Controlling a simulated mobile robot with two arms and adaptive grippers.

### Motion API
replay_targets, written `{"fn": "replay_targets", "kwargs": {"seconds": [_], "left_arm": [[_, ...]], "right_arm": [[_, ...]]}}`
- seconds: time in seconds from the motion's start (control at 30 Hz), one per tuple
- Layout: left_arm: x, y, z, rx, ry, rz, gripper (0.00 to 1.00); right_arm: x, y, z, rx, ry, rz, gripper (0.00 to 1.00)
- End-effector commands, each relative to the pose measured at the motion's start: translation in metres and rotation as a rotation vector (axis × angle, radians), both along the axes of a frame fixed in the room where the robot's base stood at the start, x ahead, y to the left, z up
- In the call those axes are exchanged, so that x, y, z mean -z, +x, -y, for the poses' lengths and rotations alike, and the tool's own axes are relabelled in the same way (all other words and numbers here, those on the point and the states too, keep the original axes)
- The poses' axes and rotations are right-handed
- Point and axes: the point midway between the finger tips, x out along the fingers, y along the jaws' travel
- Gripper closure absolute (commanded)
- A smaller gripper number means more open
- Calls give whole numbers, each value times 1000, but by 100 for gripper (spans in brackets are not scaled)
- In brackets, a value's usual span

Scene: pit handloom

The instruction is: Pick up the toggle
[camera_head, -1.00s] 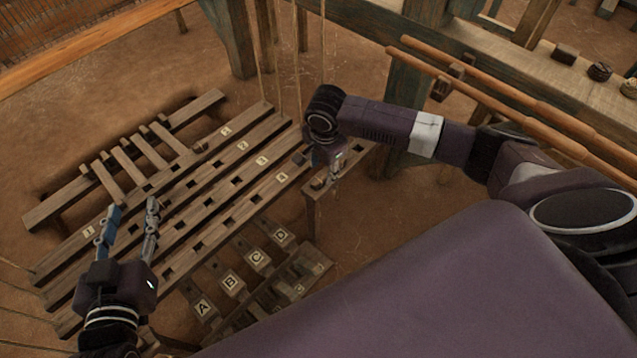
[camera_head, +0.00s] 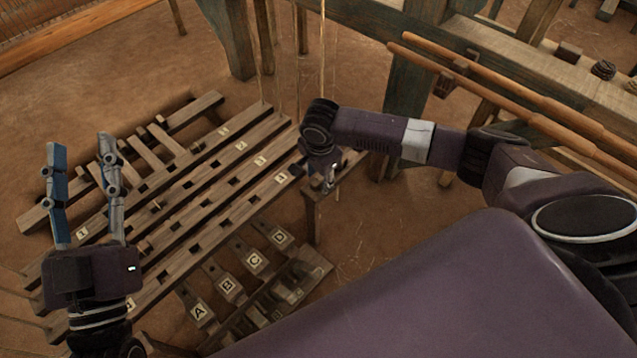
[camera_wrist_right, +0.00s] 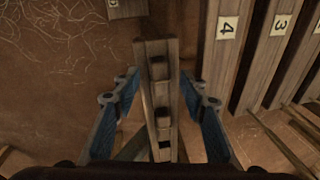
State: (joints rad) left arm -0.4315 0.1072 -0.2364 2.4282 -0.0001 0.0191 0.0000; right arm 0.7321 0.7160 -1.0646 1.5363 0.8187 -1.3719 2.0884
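A narrow wooden stand (camera_head: 310,203) is below my right gripper in the head view. In the right wrist view, the stand's top (camera_wrist_right: 149,48) lies between the fingers of my right gripper (camera_wrist_right: 161,87). Small wooden blocks sit along it, one near its far end (camera_wrist_right: 158,69) and another nearer (camera_wrist_right: 163,116); I cannot tell which is the toggle. My right gripper is open, with gaps between the fingers and the wood. In the head view its fingers (camera_head: 332,178) are small and partly hidden by the wrist. My left gripper (camera_head: 78,145) is open and empty above the slotted beams.
Numbered slotted beams (camera_head: 205,205) lie left of the stand, and also show at the right in the right wrist view (camera_wrist_right: 226,55). Lettered treadles (camera_head: 254,260) lie below them. Cords (camera_head: 322,60) hang near my right wrist. Round wooden bars (camera_head: 500,95) run behind my right arm.

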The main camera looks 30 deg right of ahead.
Motion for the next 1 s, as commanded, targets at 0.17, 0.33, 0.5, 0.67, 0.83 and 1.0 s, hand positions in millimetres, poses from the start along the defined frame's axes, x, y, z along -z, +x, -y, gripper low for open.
{"fn": "replay_targets", "kwargs": {"seconds": [0.17, 0.33, 0.5, 0.67, 0.83, 1.0], "left_arm": [[0, 0, 0, 0, 0, -1, 60], [0, 0, 0, 0, 1, -2, 60], [0, 0, 0, 0, 1, -2, 60], [1, 0, 0, 0, 1, -2, 60], [1, 1, 0, 0, 1, -4, 60], [7, 4, 0, -2, 11, -42, 60]], "right_arm": [[0, 0, 0, 0, 0, 0, 71], [0, 0, 0, 0, 0, 0, 90], [0, 0, 0, 0, 0, 0, 100], [0, 0, 0, 0, 0, 0, 100], [-1, 0, 0, 0, 0, 0, 100], [-6, 0, 0, 0, 0, 0, 100]]}}
